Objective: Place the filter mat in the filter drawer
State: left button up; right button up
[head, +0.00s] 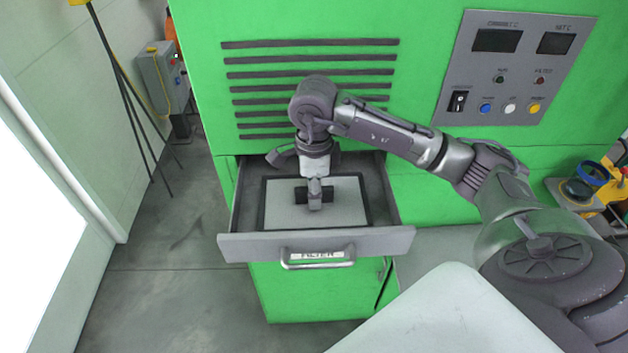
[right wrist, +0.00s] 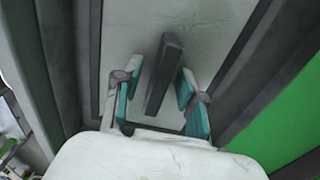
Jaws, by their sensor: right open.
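The filter mat (head: 346,204) is a pale grey panel with a dark frame. It lies in the open filter drawer (head: 235,247), inside the drawer walls, and looks about flat. Its dark bar handle (right wrist: 164,72) stands up from the middle of the panel. My right gripper (head: 314,203) points down over the handle. In the right wrist view, my right gripper (right wrist: 155,92) is open, with one finger on each side of the handle and gaps between. Whether the mat is fully seated cannot be told. My left gripper is not in view.
The drawer sticks out of a green cabinet (head: 420,205), below dark vent slots (head: 310,60). A control panel (head: 515,70) is at the upper right. A tripod (head: 125,95) and a grey box (head: 160,75) stand at the left. The floor left of the drawer is clear.

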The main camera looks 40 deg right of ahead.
jog(key=shift+r, duration=0.35)
notch_tip(320, 180, up, 5)
jog(key=shift+w+r+b, duration=0.1)
jog(key=shift+b, duration=0.9)
notch_tip(320, 180, up, 6)
jog(key=shift+r, duration=0.2)
